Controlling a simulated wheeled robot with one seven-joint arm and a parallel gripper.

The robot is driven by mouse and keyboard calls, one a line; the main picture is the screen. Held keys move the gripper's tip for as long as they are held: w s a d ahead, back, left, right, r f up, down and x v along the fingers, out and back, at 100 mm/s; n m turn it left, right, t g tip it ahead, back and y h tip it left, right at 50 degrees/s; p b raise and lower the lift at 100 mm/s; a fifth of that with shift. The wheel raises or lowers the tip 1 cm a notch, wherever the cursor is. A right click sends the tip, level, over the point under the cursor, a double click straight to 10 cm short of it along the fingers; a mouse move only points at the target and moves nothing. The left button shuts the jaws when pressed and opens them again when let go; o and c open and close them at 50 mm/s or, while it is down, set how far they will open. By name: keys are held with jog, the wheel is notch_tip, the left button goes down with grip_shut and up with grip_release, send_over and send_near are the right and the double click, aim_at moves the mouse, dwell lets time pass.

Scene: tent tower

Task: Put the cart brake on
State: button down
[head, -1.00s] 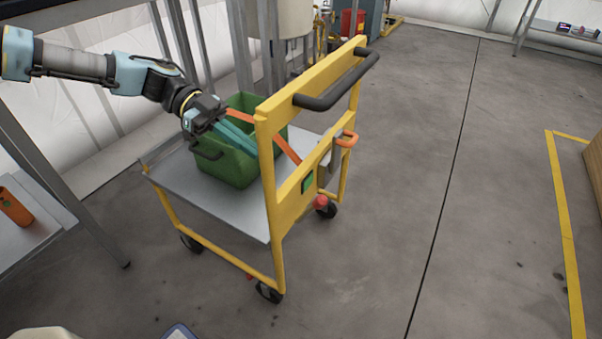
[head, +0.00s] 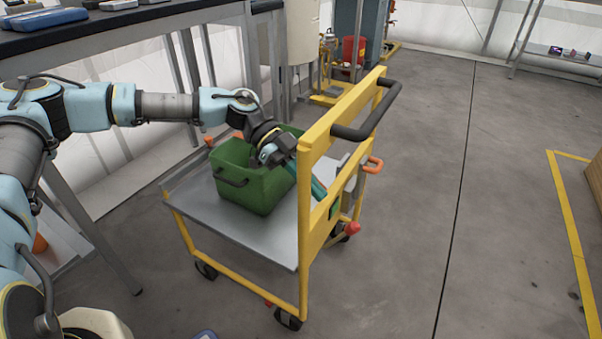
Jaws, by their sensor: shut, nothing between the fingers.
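An orange handle (head: 374,165) and a red knob (head: 352,228) show on the right side of that end; which one works the brake I cannot tell. My gripper (head: 318,188) reaches over the green bin to just behind the yellow end frame. Its teal fingers are shut and empty. The frame partly hides them, so whether they touch anything is unclear.
The green bin (head: 255,188) sits on the cart's grey deck (head: 225,225). A dark workbench (head: 130,22) stands at the back left. A red container (head: 353,50) and yellow equipment stand behind the cart. The concrete floor (head: 480,220) to the right is open.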

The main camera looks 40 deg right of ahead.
jog(key=x, duration=0.6)
jog(key=shift+s+f+b, duration=0.2)
jog(key=shift+s+b, duration=0.05)
jog(key=shift+b, duration=0.05)
jog(key=shift+t, duration=0.6)
jog(key=shift+s+d+f+p, duration=0.2)
jog(key=shift+s+d+f, duration=0.15)
jog(key=shift+s, duration=0.55)
jog(key=shift+s+d+f+p, duration=0.25)
jog(key=shift+s+f, duration=0.1)
jog(key=shift+s, duration=0.5)
jog(key=shift+s+d+f+p, duration=0.15)
jog(key=shift+s+d+f, duration=0.15)
jog(key=shift+s, duration=0.6)
jog(key=shift+s+f, duration=0.1)
jog(key=p+v, duration=0.1)
jog(key=v, duration=1)
